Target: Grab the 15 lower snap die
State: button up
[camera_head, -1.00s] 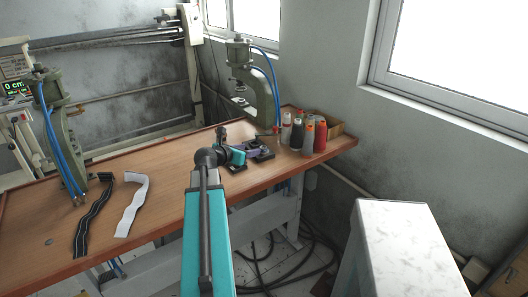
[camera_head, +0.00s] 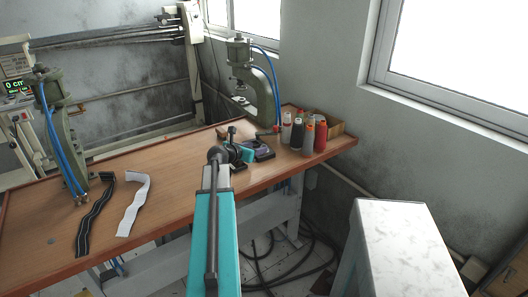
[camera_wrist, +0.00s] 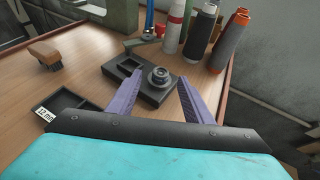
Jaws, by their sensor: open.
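A dark round stepped die (camera_wrist: 160,78) sits on the right part of a black two-place holder (camera_wrist: 122,75) in the wrist view; the holder's left place is an empty square recess. The holder also shows in the head view (camera_head: 266,154), with the die too small to make out. My gripper (camera_wrist: 160,82) has two purple fingers, open, on either side of the die with nothing held between them. In the wrist view, a second black holder (camera_wrist: 70,106) with a label reading about "12 m" is partly hidden by my gripper. I see no "15" label.
Thread spools (camera_wrist: 174,28) stand close behind the holder. Green pneumatic presses stand at the back (camera_head: 262,85) and left (camera_head: 62,140) of the wooden table (camera_head: 160,185). Black (camera_head: 92,215) and white (camera_head: 133,205) strips lie on it.

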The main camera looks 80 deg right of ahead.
jog(key=shift+f+p+x, duration=0.2)
jog(key=shift+p+x, duration=0.65)
jog(key=shift+x, duration=1.7)
jog(key=shift+a, duration=0.15)
grip_shut()
